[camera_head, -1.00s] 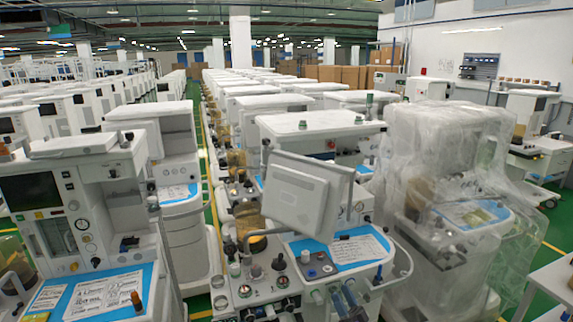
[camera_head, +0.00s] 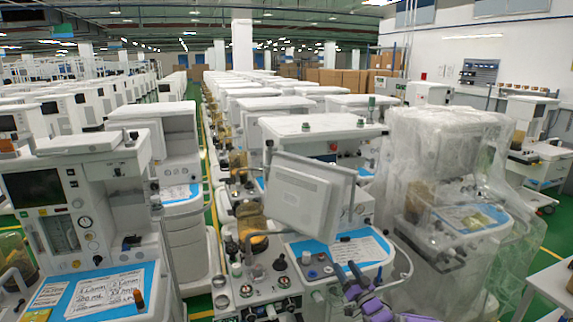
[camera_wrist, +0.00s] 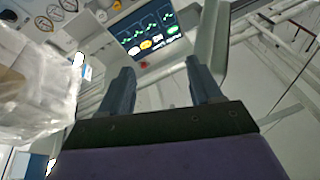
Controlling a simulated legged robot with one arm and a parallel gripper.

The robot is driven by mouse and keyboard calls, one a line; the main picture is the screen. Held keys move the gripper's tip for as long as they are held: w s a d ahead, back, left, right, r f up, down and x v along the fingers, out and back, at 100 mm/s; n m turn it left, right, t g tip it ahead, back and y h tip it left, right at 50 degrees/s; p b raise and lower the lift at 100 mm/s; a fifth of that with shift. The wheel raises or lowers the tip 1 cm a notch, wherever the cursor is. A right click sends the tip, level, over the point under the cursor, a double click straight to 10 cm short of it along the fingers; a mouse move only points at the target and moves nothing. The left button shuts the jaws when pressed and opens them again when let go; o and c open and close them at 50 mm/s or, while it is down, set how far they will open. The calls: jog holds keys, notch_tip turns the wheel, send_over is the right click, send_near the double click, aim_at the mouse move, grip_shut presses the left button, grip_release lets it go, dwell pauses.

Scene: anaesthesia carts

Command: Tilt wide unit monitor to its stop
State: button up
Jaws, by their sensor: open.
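The wide unit's monitor (camera_head: 299,194) is a pale grey flat panel in the head view, with its back towards me and leaning. It stands on the middle unit above the work surface. My gripper (camera_head: 346,266), purple with dark fingers, is below and to the right of the monitor, over the unit's front right part. In the wrist view my gripper (camera_wrist: 157,66) is open, with nothing seen between its fingers. A lit screen with green traces (camera_wrist: 148,28) and a grey slab edge (camera_wrist: 212,45) lie beyond the fingers. Contact with the slab cannot be told.
A plastic-wrapped unit (camera_head: 440,170) stands close on the right. Its clear wrap (camera_wrist: 35,85) fills the wrist view's left side. A curved handle (camera_head: 405,258) is beside my gripper. Another unit (camera_head: 85,225) stands at left. Blue-edged paper sheets (camera_head: 350,250) lie on the work surface.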

jog(key=d+r+m+g+h, duration=0.1)
jog(key=d+r+g+h, duration=0.3)
jog(key=r+h, duration=0.35)
jog(key=s+r+m+g+h, duration=0.1)
jog(key=s+r+g+h, duration=0.15)
jog(key=s, duration=0.55)
jog(key=s+r+m+g+h, duration=0.1)
jog(key=s+r+g, duration=0.3)
jog(key=s, duration=0.4)
jog(key=s+a+g, duration=0.3)
jog(key=s, duration=1.3)
jog(key=s+a+r+g+y, duration=0.1)
jog(key=s+a+g, duration=0.3)
jog(key=s, duration=1.2)
jog(key=s+a+r+n+g+y, duration=0.1)
jog(key=s+a+g, duration=0.3)
jog(key=s, duration=1.3)
